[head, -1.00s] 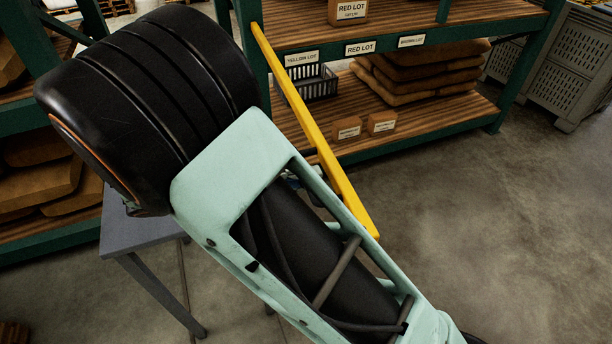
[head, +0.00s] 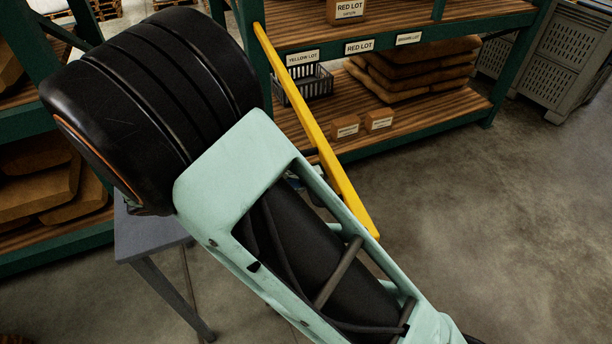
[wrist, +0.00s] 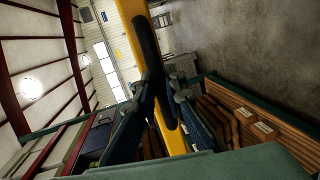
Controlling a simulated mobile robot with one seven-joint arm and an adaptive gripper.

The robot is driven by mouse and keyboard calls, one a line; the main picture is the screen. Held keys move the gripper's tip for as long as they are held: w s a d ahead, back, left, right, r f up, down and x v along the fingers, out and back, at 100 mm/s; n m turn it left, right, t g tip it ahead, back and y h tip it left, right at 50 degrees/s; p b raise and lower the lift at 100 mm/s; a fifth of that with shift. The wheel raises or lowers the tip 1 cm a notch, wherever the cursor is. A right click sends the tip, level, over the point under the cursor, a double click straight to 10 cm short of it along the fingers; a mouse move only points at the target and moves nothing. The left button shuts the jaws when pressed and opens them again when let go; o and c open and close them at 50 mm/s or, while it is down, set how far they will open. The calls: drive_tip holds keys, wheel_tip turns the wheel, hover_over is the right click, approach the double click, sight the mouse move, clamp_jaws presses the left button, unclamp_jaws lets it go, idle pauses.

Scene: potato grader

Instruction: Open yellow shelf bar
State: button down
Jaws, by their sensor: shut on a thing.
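The yellow shelf bar (head: 318,138) stands out at an angle from the green post at the left end of the shelf, its free end towards me over the floor. It slants across the wrist view (wrist: 172,136), with a black curved part lying against it. My gripper (wrist: 160,97) is shut on the bar, one dark finger on each side. In the head view my gripper is mostly hidden behind my own pale green arm.
The green shelf (head: 400,118) with wooden boards holds a grey crate (head: 308,83), small boxes (head: 379,120) and stacked sacks (head: 425,70). A grey table (head: 150,240) stands under my arm at left. A large grey bin (head: 560,55) is at the right. Open floor lies right of the bar.

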drive_tip(key=shift+r, duration=0.1)
drive_tip(key=c, duration=2)
unclamp_jaws()
drive_tip(key=v, duration=1.2)
drive_tip(key=shift+w, duration=0.1)
